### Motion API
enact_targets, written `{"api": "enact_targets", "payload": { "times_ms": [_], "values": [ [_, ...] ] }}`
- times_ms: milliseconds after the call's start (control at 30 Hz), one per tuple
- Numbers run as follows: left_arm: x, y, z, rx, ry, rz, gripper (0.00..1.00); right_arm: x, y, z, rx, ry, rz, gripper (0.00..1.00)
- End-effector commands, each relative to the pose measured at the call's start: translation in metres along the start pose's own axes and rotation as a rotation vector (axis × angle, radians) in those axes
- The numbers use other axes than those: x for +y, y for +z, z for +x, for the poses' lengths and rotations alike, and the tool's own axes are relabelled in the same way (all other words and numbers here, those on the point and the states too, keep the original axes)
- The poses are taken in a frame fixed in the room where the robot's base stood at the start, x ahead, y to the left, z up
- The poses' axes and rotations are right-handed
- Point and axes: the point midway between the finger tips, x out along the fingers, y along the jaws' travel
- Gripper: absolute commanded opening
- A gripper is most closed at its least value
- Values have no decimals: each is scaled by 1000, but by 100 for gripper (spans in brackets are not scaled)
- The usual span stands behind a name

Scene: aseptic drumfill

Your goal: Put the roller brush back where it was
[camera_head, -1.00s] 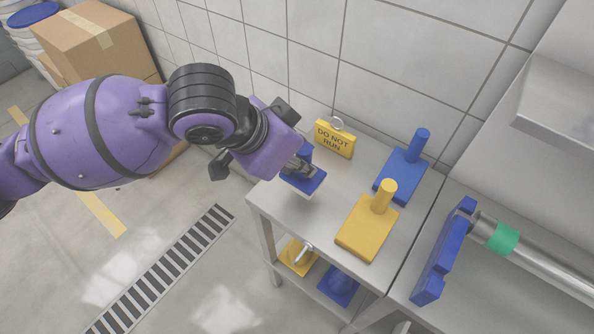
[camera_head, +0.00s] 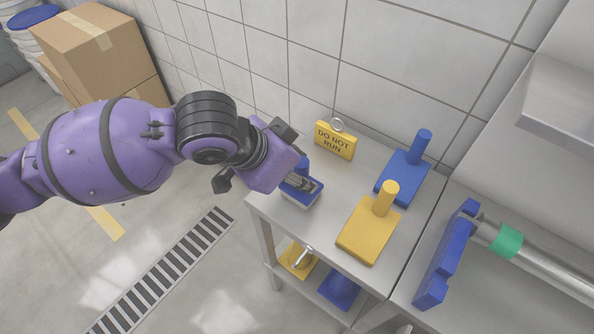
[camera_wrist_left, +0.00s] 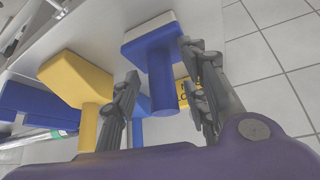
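A blue block with a white underside and an upright blue handle (camera_head: 314,188) is at the left edge of the steel table; I take it for the roller brush, though no roller shape shows. It appears to stand upright on the table top. In the left wrist view its blue handle (camera_wrist_left: 164,88) stands between my fingers, with narrow gaps on both sides. My left gripper (camera_head: 299,180) is open around that handle; it also shows in the left wrist view (camera_wrist_left: 160,70). My right gripper is not in view.
A blue handled block (camera_head: 400,178) and a yellow one (camera_head: 366,232) stand to the right. A blue rack (camera_head: 446,255) holds a tube with a green band (camera_head: 507,241). A lower shelf holds more blocks.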

Motion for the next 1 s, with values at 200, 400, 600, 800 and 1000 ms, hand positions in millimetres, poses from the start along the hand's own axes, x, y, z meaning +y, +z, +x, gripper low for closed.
{"api": "enact_targets", "payload": {
  "times_ms": [200, 400, 600, 800, 1000],
  "values": [
    [0, -1, -4, 1, -1, 0, 41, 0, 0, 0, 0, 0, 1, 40],
    [-1, -2, -39, 2, -4, 1, 41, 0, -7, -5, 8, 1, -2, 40],
    [-1, -2, -83, 2, -4, 0, 41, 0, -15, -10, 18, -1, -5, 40],
    [-1, -2, -113, 0, -2, -1, 41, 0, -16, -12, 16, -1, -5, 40],
    [0, -1, -122, 0, 0, -1, 41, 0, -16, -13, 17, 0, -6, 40]
  ]
}}
